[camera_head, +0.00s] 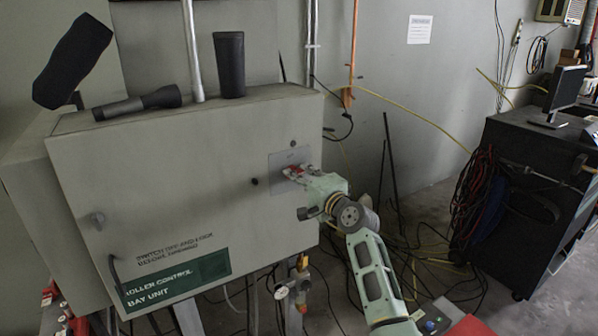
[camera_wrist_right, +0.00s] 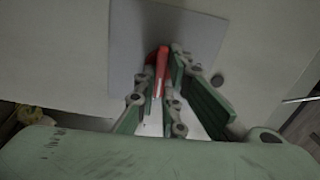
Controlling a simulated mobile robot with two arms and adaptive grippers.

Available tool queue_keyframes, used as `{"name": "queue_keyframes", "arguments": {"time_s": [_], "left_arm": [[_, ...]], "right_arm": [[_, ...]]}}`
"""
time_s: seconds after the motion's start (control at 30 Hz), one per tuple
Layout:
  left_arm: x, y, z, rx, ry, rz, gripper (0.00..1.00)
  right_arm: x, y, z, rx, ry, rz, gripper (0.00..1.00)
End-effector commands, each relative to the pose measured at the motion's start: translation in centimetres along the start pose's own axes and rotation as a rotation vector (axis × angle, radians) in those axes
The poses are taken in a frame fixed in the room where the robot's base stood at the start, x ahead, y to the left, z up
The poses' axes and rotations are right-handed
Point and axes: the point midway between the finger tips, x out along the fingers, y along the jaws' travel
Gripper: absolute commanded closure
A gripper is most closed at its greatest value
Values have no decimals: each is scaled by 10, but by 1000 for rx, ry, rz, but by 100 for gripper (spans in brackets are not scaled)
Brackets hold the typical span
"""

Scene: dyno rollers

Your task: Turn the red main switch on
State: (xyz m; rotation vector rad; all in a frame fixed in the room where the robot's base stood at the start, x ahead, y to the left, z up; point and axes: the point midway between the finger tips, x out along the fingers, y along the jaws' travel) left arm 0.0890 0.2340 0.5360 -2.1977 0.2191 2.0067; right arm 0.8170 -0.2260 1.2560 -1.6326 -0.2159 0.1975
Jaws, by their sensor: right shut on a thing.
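The red main switch (camera_head: 293,171) sits on a light square plate on the right part of the grey control cabinet's front. My right gripper (camera_head: 297,173) is at the switch and partly covers it in the head view. In the right wrist view the red switch handle (camera_wrist_right: 161,70) stands between the fingers of my right gripper (camera_wrist_right: 160,90), which are shut on it. The handle looks about upright in that view. The grey plate (camera_wrist_right: 195,35) shows behind it. My left gripper is not in view.
The grey cabinet (camera_head: 150,190) carries a flashlight (camera_head: 138,103), a dark cup (camera_head: 229,65) and a pipe on or behind its top. Cables hang on the wall and lie on the floor at right. A dark cart (camera_head: 520,190) with a monitor (camera_head: 566,90) stands at far right.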

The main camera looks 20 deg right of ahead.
Motion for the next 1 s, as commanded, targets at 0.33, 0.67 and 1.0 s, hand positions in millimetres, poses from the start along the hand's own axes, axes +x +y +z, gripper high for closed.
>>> {"name": "queue_keyframes", "arguments": {"time_s": [0.33, 0.67, 1.0], "left_arm": [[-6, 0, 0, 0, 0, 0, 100], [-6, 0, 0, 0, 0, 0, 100], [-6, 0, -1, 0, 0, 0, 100]], "right_arm": [[1, 8, 6, 88, -11, 14, 100], [1, 9, 6, 96, -11, 15, 100], [0, 6, 4, 93, -8, 10, 72]]}}
